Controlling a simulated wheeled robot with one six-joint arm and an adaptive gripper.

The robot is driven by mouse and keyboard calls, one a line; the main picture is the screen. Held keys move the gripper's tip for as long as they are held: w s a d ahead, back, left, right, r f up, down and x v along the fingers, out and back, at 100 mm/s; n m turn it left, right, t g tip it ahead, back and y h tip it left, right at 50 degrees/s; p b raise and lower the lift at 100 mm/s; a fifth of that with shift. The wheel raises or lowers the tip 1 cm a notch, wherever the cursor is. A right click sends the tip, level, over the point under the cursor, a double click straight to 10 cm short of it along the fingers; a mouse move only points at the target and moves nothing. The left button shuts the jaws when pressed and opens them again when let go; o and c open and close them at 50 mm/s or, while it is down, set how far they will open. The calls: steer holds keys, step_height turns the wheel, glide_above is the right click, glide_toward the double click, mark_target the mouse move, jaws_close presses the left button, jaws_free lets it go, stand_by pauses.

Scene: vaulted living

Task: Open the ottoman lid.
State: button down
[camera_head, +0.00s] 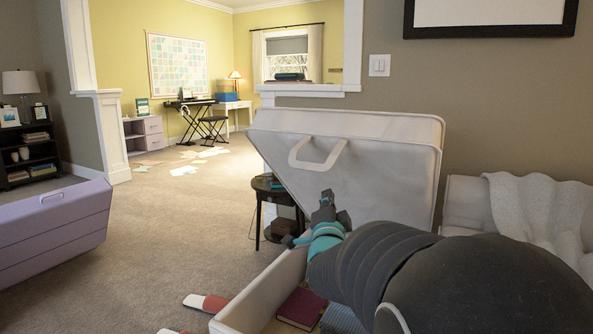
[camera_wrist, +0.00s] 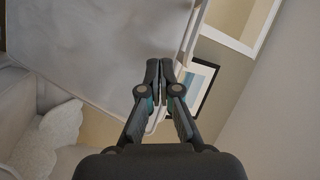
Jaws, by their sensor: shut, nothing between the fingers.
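The ottoman lid (camera_head: 375,165) is a pale panel with a white loop handle (camera_head: 318,153). It stands steeply raised and tilted above the open ottoman box (camera_head: 262,290). A red book (camera_head: 301,308) shows inside the box. My gripper (camera_head: 326,205) is just in front of the lid's inner face, below the handle, and holds nothing. In the wrist view my gripper's fingers (camera_wrist: 159,72) are together, with the lid (camera_wrist: 95,45) filling the upper left behind them. I cannot tell whether the fingers touch the lid. My arm hides much of the box.
A small dark round table (camera_head: 272,190) stands just behind the ottoman. A white couch with a throw (camera_head: 535,205) is at the right. A lilac chest (camera_head: 50,230) is at the left. Carpet between the chest and ottoman is mostly clear, with a red-and-white item (camera_head: 207,302) by the box.

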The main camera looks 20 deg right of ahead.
steer(key=s+d+f+m+g+h+b, duration=0.1)
steer(key=s+d+f+m+h+b, duration=0.15)
steer(key=d+m+h, duration=0.7)
steer(key=g+h, duration=0.1)
steer(key=h, duration=0.1)
glide_toward(384, 151)
steer(key=shift+m+y, duration=0.25)
steer(key=x, duration=0.7)
steer(key=shift+r+p, duration=0.25)
steer(key=shift+p, duration=0.15)
